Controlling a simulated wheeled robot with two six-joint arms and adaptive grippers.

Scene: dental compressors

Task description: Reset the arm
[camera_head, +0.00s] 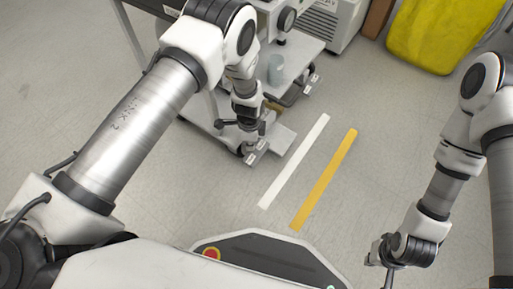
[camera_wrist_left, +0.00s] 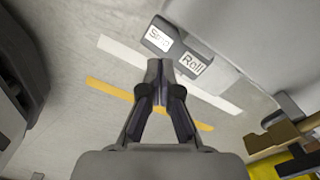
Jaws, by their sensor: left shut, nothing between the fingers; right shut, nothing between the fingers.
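My left arm reaches in from the left and bends down beside a grey cart (camera_head: 205,108). My left gripper (camera_head: 248,128) hangs just above the cart's lower corner, near a caster pedal (camera_head: 257,151). In the left wrist view the left gripper (camera_wrist_left: 160,72) has its dark fingers together with nothing between them. The pedal, labelled Stop and Roll (camera_wrist_left: 178,48), lies beyond the fingertips. My right gripper (camera_head: 389,279) points down at the lower right, shut and empty, its tips close to the picture's bottom edge.
A white strip (camera_head: 294,160) and a yellow strip (camera_head: 325,178) mark the floor right of the cart. A grey-blue cup (camera_head: 276,69) stands on the cart. A yellow bag-like object (camera_head: 440,35) is at the back right. The floor between the arms is clear.

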